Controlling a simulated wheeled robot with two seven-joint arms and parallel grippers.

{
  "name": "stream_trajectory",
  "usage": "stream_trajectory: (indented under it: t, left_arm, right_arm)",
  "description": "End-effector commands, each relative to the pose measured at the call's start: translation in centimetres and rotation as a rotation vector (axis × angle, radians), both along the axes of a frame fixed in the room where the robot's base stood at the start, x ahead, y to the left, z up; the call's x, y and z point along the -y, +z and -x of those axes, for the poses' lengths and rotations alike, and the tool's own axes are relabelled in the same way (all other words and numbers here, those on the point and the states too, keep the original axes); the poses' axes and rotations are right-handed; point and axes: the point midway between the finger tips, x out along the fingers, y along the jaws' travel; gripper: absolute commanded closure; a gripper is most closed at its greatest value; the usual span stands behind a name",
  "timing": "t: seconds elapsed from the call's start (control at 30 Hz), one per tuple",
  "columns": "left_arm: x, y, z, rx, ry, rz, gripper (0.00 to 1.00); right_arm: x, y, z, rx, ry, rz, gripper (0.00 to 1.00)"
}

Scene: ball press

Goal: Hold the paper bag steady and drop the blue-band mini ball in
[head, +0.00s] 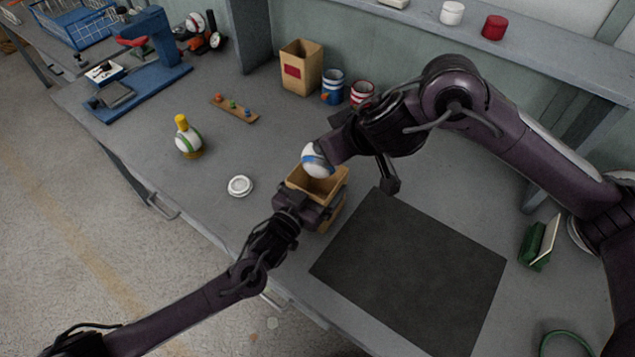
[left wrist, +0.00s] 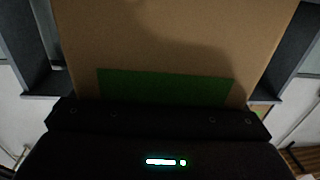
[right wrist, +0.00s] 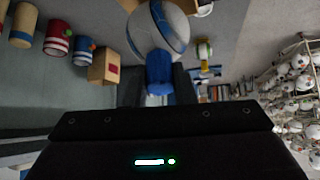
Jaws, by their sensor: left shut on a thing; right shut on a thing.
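The open brown paper bag (head: 335,216) stands upright near the table's front edge. My left gripper (head: 308,205) is shut on its near side. In the left wrist view the bag (left wrist: 175,45) fills the space between the fingers, with a green label low on it. The blue-band mini ball (head: 316,160) is white with a blue band. My right gripper (head: 337,151) is shut on its blue knob (right wrist: 160,72), and the ball (right wrist: 160,25) hangs over the bag's mouth, near the far rim. The bag's bottom is hidden.
A green-band ball with a yellow knob (head: 188,138), a white disc (head: 240,186) and a peg strip (head: 235,108) lie to the left. A red-label bag (head: 301,68) and striped cans (head: 333,86) stand behind. A dark mat (head: 410,270) lies right of the bag, bare.

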Motion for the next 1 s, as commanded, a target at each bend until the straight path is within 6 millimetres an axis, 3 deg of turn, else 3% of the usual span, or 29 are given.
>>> stream_trajectory:
  t: [0.6, 0.97, 1.0]
  left_arm:
    - [0.0, 0.0, 0.0, 0.000, 0.000, 0.000, 0.27]
    - [0.0, 0.0, 0.0, 0.000, 0.000, 0.000, 0.27]
    - [0.0, 0.0, 0.0, 0.000, 0.000, 0.000, 0.27]
  right_arm:
    - [0.1, -4.2, 0.0, -0.001, -0.002, 0.000, 1.00]
    - [0.0, -4.5, 0.0, 0.000, -0.001, 0.001, 1.00]
    - [0.0, -4.5, 0.0, 0.000, -0.001, 0.001, 0.71]
